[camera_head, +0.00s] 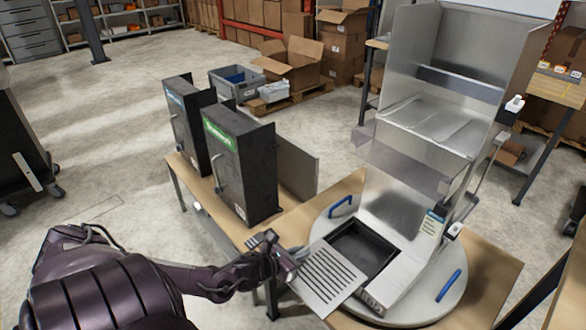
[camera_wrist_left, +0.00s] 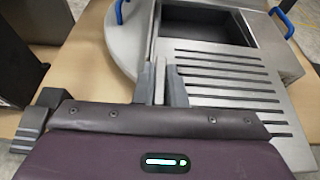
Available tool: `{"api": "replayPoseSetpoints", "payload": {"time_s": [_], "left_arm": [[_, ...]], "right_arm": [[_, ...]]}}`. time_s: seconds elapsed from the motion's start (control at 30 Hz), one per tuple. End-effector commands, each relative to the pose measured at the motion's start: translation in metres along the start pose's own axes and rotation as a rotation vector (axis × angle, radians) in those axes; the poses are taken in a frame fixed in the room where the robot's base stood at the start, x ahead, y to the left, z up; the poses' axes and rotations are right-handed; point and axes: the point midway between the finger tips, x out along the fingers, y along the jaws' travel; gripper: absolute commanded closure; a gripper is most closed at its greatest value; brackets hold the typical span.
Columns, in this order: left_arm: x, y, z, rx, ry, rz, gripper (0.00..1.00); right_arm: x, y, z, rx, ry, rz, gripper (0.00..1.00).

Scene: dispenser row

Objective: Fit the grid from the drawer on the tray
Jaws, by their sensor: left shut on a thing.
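The grid (camera_head: 328,279) is a flat silver plate with a row of dark slots. My left gripper (camera_head: 290,262) is shut on its left edge; in the left wrist view the fingers (camera_wrist_left: 161,85) pinch the edge of the grid (camera_wrist_left: 232,85). The tray (camera_head: 362,247) is an empty dark rectangular recess at the foot of the tall metal dispenser (camera_head: 410,130). It also shows in the left wrist view (camera_wrist_left: 205,22). The grid lies in front and left of the tray, slightly askew, overlapping its near edge. I cannot tell whether it touches. The drawer cannot be made out for certain.
The dispenser stands on a round grey turntable (camera_head: 432,304) with blue handles (camera_head: 449,285) on a wooden table (camera_head: 487,277). Two black boxes (camera_head: 240,165) stand to the left, close to my left arm. Cartons (camera_head: 290,65) and a grey bin (camera_head: 236,83) are behind.

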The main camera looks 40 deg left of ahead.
Motion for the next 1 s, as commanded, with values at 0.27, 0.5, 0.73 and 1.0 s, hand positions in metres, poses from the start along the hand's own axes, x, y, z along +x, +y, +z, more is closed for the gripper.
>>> {"api": "replayPoseSetpoints", "payload": {"time_s": [0.27, 0.5, 0.73, 1.0], "left_arm": [[0.025, 0.000, 0.009, -0.001, -0.005, 0.001, 1.00], [0.045, 0.000, 0.018, -0.001, -0.005, 0.000, 1.00], [0.064, 0.000, 0.026, 0.000, -0.006, 0.000, 1.00], [0.087, 0.000, 0.035, -0.001, -0.005, 0.000, 1.00]], "right_arm": [[0.018, -0.001, -0.001, 0.001, 0.004, -0.001, 0.66], [0.031, 0.002, 0.002, 0.001, 0.002, 0.003, 0.66], [0.044, 0.005, 0.005, 0.001, -0.001, 0.007, 0.66], [0.059, 0.006, 0.008, 0.001, -0.003, 0.008, 0.66]]}}
